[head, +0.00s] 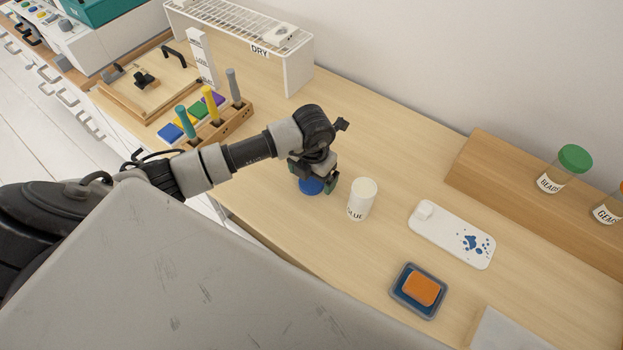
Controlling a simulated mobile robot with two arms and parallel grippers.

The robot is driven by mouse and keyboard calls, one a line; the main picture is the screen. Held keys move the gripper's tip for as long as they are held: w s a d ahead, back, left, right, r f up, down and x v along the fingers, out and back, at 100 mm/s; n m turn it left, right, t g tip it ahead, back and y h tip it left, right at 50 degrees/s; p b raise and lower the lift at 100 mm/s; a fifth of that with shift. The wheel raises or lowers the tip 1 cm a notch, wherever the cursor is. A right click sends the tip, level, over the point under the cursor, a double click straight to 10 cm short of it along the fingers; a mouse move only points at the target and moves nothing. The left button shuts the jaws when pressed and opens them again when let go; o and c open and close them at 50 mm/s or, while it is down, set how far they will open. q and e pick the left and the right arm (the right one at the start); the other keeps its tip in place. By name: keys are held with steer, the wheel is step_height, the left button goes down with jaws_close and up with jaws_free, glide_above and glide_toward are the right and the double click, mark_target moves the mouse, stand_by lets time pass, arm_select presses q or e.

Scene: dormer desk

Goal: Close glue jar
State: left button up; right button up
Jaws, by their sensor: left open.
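The white glue jar (361,203) stands upright on the desk, its label partly turned away and its top pale with no lid on it. A round blue lid (311,187) lies on the desk just left of the jar. My left gripper (315,182) points down over the blue lid, its jaws open. The gripper hides part of the lid, and I cannot tell whether the fingers touch it. My right gripper is out of view.
A white tray with blue spots (465,243) lies right of the jar. An orange sponge (421,289) sits in a grey dish in front. A wooden shelf (500,170) holds a BEADS jar (560,172). A peg rack (222,128) stands left.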

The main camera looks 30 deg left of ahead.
mark_target(313, 180)
arm_select(q)
steer(key=shift+f, duration=0.55)
steer(key=c, duration=1)
steer(key=shift+r, duration=0.1)
step_height(313, 180, up, 10)
steer(key=shift+f+b, duration=0.1)
steer(key=shift+b, duration=0.2)
